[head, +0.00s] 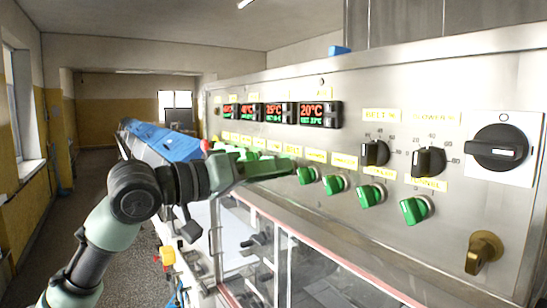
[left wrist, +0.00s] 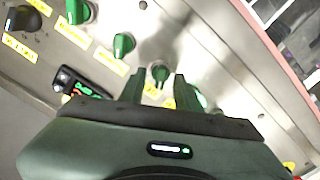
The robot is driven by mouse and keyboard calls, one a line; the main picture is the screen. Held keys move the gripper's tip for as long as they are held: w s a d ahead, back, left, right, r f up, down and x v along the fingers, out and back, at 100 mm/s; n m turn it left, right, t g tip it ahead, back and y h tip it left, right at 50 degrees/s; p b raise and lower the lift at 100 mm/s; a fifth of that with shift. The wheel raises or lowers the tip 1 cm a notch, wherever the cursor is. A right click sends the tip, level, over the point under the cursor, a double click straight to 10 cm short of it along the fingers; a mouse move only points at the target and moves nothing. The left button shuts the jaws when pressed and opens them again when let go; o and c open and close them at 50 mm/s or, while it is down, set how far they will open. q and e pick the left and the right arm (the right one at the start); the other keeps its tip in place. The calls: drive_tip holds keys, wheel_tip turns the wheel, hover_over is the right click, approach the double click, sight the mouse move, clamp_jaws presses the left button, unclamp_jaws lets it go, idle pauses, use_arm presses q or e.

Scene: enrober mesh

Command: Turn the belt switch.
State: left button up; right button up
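A steel control panel (head: 350,90) carries a row of green rotary switches with yellow labels; the label words are too small to read, so I cannot tell which is the belt switch. Clear ones in the head view are a green switch (head: 306,175), a second (head: 334,184), a third (head: 370,195) and a fourth (head: 415,209). My left gripper (head: 285,167) reaches along the panel, its tips left of the first. In the left wrist view its fingers (left wrist: 159,78) are apart, with a green switch (left wrist: 160,73) showing between them; contact is unclear. My right gripper is out of view.
Two black dials (head: 375,152) (head: 428,161), a large black main switch (head: 497,147) and a brass-coloured handle (head: 484,252) are at the right. Lit temperature displays (head: 319,114) sit above the switches. A clear-windowed housing with a red edge (head: 330,257) lies below the panel.

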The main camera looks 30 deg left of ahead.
use_arm(q)
drive_tip(key=shift+w+d, duration=0.1)
drive_tip(key=shift+w, duration=0.15)
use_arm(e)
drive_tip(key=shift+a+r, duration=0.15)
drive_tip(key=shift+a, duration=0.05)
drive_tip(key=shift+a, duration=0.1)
use_arm(q)
clamp_jaws()
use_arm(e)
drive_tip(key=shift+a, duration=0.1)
